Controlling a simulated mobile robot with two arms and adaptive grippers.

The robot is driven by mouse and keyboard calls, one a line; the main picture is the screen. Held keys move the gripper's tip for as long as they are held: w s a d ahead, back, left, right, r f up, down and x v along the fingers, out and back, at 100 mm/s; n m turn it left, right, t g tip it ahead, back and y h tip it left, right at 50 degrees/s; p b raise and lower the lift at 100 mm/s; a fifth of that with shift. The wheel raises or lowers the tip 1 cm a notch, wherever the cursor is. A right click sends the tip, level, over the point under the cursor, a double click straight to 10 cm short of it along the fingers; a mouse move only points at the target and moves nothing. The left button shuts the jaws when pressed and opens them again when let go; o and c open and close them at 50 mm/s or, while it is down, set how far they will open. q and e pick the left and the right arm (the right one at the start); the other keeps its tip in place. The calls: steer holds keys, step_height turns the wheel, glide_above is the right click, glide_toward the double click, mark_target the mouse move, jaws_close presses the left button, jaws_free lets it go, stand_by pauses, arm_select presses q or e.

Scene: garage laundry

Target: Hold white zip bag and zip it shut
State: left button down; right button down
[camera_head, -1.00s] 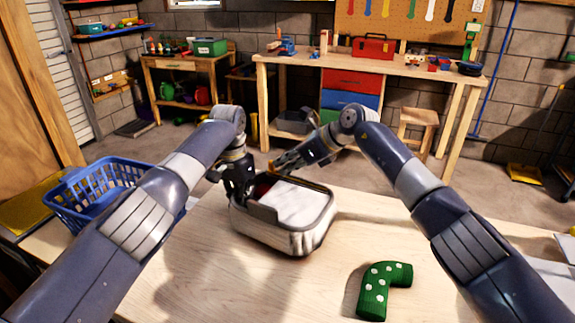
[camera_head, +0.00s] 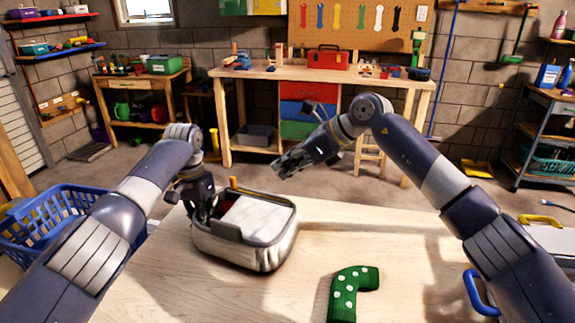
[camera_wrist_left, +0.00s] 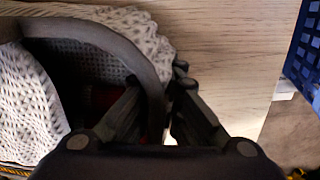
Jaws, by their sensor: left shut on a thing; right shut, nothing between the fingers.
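The white zip bag (camera_head: 245,252) stands on the wooden table with its top open and white cloth (camera_head: 254,216) inside. My left gripper (camera_head: 203,212) is shut on the bag's rim at its left corner. In the left wrist view the left gripper's fingers (camera_wrist_left: 160,120) straddle the dark rim band of the bag (camera_wrist_left: 95,35), with something red inside partly hidden.
A green sock with white dots (camera_head: 345,292) lies on the table (camera_head: 410,260) right of the bag. A blue basket (camera_head: 40,235) stands at the left. The table's right part is mostly clear. A workbench (camera_head: 250,72) stands behind.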

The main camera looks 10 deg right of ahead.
stand_by(0.3)
arm_select(q)
steer(key=c, duration=1.7)
jaws_free()
steer(key=shift+r, duration=0.1)
